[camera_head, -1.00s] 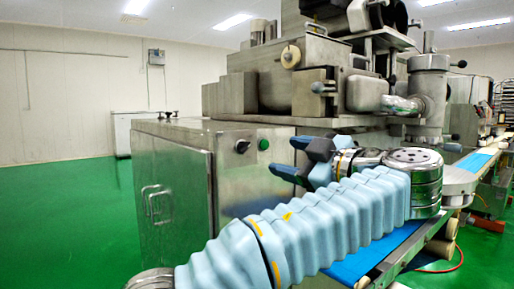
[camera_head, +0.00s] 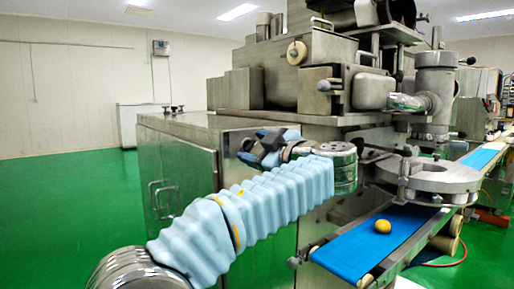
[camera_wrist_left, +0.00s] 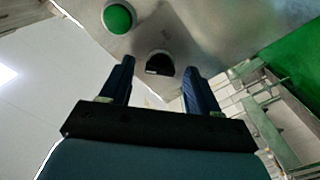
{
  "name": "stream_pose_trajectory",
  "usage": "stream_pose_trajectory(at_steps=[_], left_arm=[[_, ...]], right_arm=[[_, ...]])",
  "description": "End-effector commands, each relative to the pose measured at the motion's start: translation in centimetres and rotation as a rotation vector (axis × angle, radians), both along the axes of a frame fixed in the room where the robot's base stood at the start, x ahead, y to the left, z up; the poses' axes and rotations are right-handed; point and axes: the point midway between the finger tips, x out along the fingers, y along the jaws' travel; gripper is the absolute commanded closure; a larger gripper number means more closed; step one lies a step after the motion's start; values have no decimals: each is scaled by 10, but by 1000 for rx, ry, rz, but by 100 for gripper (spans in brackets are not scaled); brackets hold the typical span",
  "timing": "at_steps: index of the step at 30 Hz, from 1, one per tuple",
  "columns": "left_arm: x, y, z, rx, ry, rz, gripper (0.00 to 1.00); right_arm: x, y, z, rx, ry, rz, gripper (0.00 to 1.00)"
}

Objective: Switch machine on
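The steel encrusting machine (camera_head: 182,132) stands ahead, with a control panel on its side. In the left wrist view a black rotary switch (camera_wrist_left: 160,63) sits on the panel, seen in the gap between my fingertips. A round green button (camera_wrist_left: 118,17) is beyond it, up and left. My left gripper (camera_head: 254,148) is in front of the panel and hides both controls in the head view. In the left wrist view the left gripper (camera_wrist_left: 158,68) is open, fingers apart with nothing held. I cannot tell whether the fingertips touch the switch. My right gripper is not in view.
A blue conveyor belt (camera_head: 353,255) carrying a round yellow piece (camera_head: 382,226) runs below and right of my left arm. A round steel plate (camera_head: 425,174) juts out above it. Green floor at the left is clear.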

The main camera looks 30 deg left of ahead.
Motion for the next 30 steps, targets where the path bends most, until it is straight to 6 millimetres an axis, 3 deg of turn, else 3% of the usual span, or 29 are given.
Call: stream_pose_trajectory(at_steps=[1,11,20,30], left_arm=[[0,0,0,0,0,0,46],[0,0,0,0,1,0,94],[0,0,-1,16,40,1,94],[0,-1,-2,103,250,1,94]], right_arm=[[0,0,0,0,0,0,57],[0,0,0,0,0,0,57],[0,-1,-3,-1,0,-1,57],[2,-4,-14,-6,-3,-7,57]])
